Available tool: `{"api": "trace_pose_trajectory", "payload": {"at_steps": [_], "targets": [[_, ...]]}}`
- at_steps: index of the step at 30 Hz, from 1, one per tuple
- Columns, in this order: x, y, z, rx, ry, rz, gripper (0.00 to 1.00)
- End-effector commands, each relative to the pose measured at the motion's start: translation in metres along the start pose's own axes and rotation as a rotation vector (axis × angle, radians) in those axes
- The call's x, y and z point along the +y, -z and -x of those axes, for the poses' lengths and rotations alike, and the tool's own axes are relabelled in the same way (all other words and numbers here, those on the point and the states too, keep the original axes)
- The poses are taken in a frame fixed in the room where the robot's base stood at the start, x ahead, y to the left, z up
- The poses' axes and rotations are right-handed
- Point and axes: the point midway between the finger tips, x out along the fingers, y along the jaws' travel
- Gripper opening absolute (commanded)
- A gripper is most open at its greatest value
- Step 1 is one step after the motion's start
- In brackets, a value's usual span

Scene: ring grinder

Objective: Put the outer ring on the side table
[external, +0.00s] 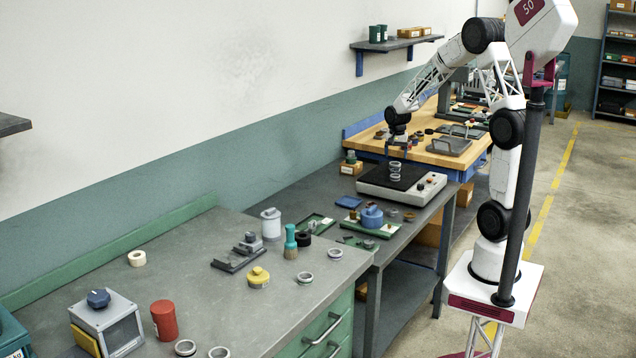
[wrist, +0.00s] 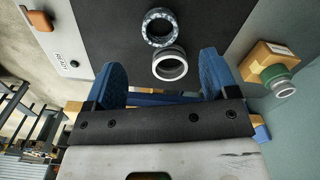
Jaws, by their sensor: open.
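Two rings stand out on the black pad of the grinder (external: 432,188). In the wrist view one is a dark speckled ring (wrist: 160,27) and the other a smoother silver-grey ring (wrist: 170,64) close beside it. In the external view they show as a small grey ring group (external: 395,172). I cannot tell which is the outer ring. My gripper (external: 397,150) is above the pad, open and empty, its blue fingers (wrist: 161,72) spread on either side of the silver ring in the picture, apart from it. I cannot tell which bench is the side table.
A wood-topped bench (external: 460,160) with trays stands behind the grinder. A grey bench (external: 210,275) in front holds several loose rings, a red cylinder (external: 164,320) and a yellow part (external: 259,278). A blue part (external: 371,216) sits before the grinder.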

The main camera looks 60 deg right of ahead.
Motion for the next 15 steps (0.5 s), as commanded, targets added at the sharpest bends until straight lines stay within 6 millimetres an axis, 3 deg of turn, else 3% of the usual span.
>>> {"api": "trace_pose_trajectory", "payload": {"at_steps": [7, 15], "targets": [[0.000, -0.001, -0.019, -0.001, -0.001, 0.000, 0.80], [0.000, 0.000, -0.022, 0.000, 0.000, 0.000, 0.80]]}}
